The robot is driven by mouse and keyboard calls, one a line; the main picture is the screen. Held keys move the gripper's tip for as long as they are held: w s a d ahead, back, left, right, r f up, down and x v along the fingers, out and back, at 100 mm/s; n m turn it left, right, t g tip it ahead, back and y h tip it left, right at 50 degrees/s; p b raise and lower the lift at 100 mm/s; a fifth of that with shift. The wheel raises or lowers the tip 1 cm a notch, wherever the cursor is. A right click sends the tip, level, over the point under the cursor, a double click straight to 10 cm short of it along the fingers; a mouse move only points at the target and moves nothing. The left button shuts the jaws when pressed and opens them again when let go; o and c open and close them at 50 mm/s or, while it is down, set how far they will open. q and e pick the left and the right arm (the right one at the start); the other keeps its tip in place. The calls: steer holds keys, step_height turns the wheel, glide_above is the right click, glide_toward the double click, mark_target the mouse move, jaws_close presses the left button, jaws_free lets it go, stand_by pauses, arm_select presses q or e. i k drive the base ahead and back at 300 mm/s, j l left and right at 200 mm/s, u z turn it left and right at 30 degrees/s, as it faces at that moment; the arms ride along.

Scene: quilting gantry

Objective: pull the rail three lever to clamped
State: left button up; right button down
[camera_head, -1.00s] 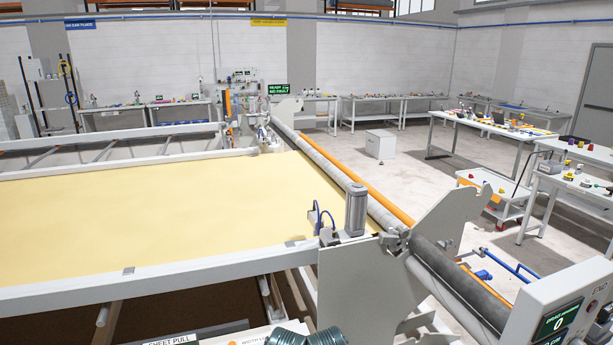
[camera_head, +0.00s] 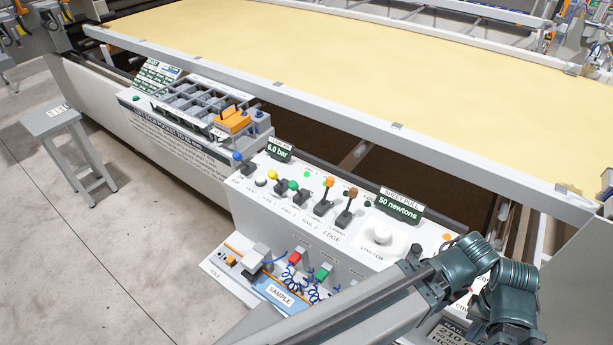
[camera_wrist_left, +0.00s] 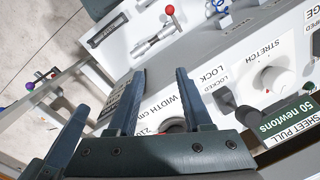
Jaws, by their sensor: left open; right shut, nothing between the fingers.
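The rail three lever (camera_head: 328,182) appears to be the orange-topped one on the sloping white console in the head view; its small label is hard to read. It stands tilted a different way from the yellow-topped lever (camera_head: 272,174) and green-topped lever (camera_head: 293,186). No gripper touches it. My left gripper (camera_wrist_left: 160,75) is open and empty in the left wrist view, over the console near the width label.
A brown-topped lever (camera_head: 351,193) stands just right of the orange one. The white stretch knob (camera_head: 382,235) lies between the levers and my arm, and shows in the left wrist view (camera_wrist_left: 270,80). The sheet-pull display (camera_head: 400,205) stands behind. A sample shelf (camera_head: 225,270) juts out below.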

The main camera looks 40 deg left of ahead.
mark_target(329, 182)
steer(key=u, duration=1.35)
